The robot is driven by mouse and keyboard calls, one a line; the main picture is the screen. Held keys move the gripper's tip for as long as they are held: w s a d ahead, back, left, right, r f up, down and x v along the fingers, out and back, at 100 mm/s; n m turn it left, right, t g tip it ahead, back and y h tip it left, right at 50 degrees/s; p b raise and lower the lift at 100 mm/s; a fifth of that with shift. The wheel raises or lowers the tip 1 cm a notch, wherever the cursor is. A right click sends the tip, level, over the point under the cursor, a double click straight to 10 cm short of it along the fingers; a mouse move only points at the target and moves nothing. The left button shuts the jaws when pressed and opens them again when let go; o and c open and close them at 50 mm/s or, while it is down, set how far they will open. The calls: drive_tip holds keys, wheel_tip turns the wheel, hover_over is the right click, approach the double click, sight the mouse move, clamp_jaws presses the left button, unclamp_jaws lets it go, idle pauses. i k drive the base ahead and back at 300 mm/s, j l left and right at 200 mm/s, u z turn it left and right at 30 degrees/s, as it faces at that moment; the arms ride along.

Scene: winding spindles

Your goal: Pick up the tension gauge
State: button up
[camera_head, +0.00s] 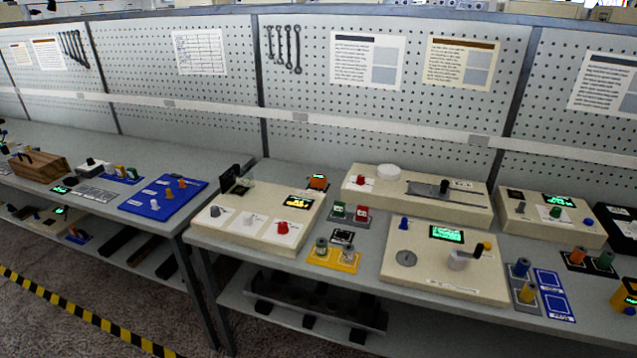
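I cannot tell for certain which thing is the tension gauge. A yellow device (625,297) with a small green display stands at the right end of the near bench, cut off by the picture edge. A smaller orange device (318,182) with a dark green-lit face stands behind the left beige panel box. My gripper is not in view, and no part of my arm shows.
The near bench (372,268) carries beige panel boxes with knobs, a yellow tray (335,260) with spools and a blue card (554,293). A blue panel (163,198) lies on the left bench. Pegboards (340,110) stand behind. Striped floor tape (75,315) runs at lower left.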

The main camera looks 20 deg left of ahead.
sight(320, 181)
drive_tip(key=i+j, duration=0.25)
drive_tip(key=i+j+z, duration=0.15)
drive_tip(key=j, duration=0.25)
drive_tip(key=i+j, duration=0.25)
drive_tip(key=j, duration=0.15)
drive_tip(key=i+j+z, duration=0.15)
drive_tip(key=i+j, duration=0.3)
drive_tip(key=j, duration=0.3)
drive_tip(key=i+j+z, duration=0.1)
drive_tip(key=j, duration=0.25)
drive_tip(key=i+j+z, duration=0.1)
drive_tip(key=i+j, duration=0.15)
drive_tip(key=j, duration=0.15)
